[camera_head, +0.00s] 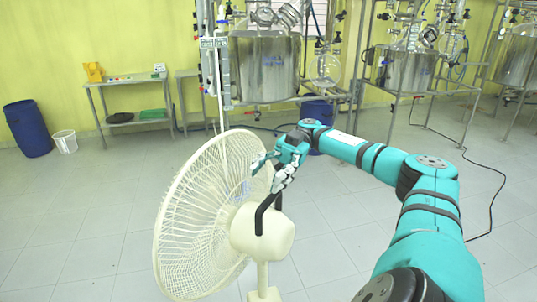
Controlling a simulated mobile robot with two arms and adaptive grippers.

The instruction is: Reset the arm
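My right gripper (281,180) is silver and dark and sits just above the fan's motor housing. A black curved bar (262,210) runs down from it to the housing; I cannot tell whether it is a finger or part of the fan. Whether the gripper is open or shut, or touches the fan, does not show clearly. My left arm and gripper are not in view.
The cream fan (200,225) stands close in front, left of my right arm. Steel reactors (265,70) on frames stand behind, with a second reactor (405,70) at right. A side table (135,80), blue barrel (27,128) and white bucket (65,141) stand at left. Left floor is clear.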

